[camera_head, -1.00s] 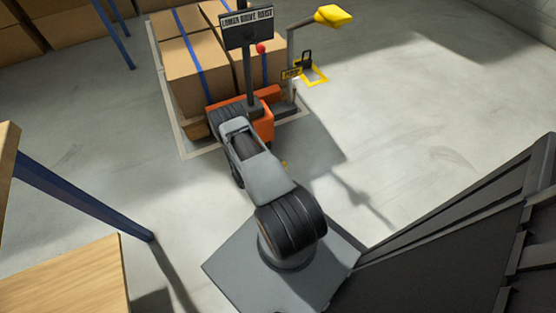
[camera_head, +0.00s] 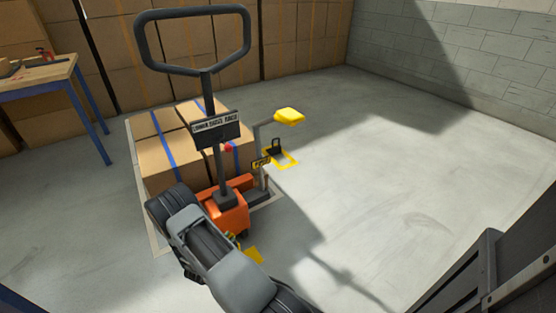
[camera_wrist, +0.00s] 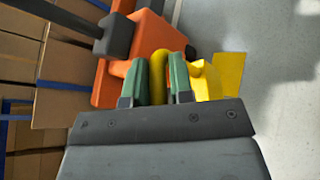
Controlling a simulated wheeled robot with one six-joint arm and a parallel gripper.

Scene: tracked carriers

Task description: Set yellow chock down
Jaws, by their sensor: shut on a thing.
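The yellow chock (camera_wrist: 206,80) is in the wrist view, with a rounded yellow grip between my two green fingertips. My gripper (camera_wrist: 161,82) is shut on that grip. A flat yellow patch (camera_wrist: 229,75) lies just right of the chock, seemingly on the floor; it also shows in the head view (camera_head: 254,254). I cannot tell whether the chock touches the floor. An orange pallet truck (camera_head: 228,212) stands close by, and its orange body (camera_wrist: 118,68) is left of and behind my fingers. In the head view my arm hides most of the chock.
Strapped cartons (camera_head: 170,155) sit beyond the pallet truck. A workbench (camera_head: 40,80) is at back left. Open floor lies to the right.

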